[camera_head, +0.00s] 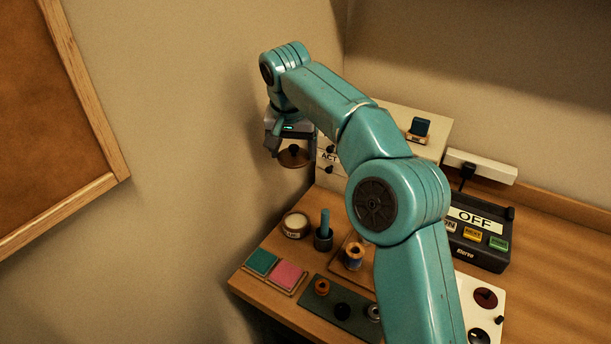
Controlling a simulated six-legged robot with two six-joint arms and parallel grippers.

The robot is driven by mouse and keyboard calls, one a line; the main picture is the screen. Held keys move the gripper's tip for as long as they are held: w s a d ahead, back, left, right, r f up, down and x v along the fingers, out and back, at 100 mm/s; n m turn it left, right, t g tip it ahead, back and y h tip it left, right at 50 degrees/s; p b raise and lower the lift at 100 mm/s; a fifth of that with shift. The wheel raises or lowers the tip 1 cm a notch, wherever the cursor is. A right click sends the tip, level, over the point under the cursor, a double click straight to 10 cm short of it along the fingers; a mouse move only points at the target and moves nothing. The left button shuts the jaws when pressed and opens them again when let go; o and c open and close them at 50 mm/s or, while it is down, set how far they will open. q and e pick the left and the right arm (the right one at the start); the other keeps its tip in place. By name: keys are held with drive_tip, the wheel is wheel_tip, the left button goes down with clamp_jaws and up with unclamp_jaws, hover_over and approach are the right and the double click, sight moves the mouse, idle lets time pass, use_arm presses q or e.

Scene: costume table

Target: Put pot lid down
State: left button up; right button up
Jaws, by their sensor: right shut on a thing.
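My right gripper (284,145) hangs at the end of my teal arm at the upper middle, left of the box marked ACT. It is shut on the pot lid (296,157), a small round brown disc with a dark knob on top. The lid is held in the air, roughly level, apart from the table. An open round pot (296,224) with pale contents and a label on its front stands on the table (258,290) below the lid. My left gripper is not in view.
Close to the pot are a dark cup (323,239) with a blue peg, a tray with green and pink pads (286,274), a copper spool (353,256) and a dark green mat (325,309). A black OFF device (480,240) stands right. My arm hides the table's middle.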

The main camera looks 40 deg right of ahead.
drive_tip(key=shift+w+r+n, duration=0.2)
drive_tip(key=shift+n, duration=0.2)
drive_tip(key=n, duration=0.1)
drive_tip(key=w+a+n, duration=0.1)
drive_tip(key=shift+w+f+n+y, duration=0.1)
drive_tip(key=shift+f+n+y, duration=0.2)
drive_tip(key=shift+y, duration=0.1)
drive_tip(key=shift+w+d+f+n, duration=0.2)
drive_tip(key=shift+d+n, duration=0.1)
drive_tip(key=shift+n, duration=0.2)
drive_tip(key=s+d+f+n+p, duration=0.1)
drive_tip(key=s+d+f, duration=0.1)
drive_tip(key=d, duration=0.5)
drive_tip(key=m+p, duration=0.1)
hover_over(339, 215)
drive_tip(key=f, duration=1.1)
drive_tip(key=s+f, duration=0.1)
drive_tip(key=f, duration=0.4)
drive_tip(key=shift+a+f+p, duration=0.1)
drive_tip(key=shift+f+p, duration=0.1)
drive_tip(key=shift+p, duration=0.1)
drive_tip(key=x, duration=0.3)
drive_tip(key=s+x, duration=0.1)
drive_tip(key=shift+w+a+f+p, duration=0.15)
drive_tip(key=shift+a+f+p, duration=0.15)
drive_tip(key=shift+f, duration=0.1)
drive_tip(key=shift+t, duration=0.3)
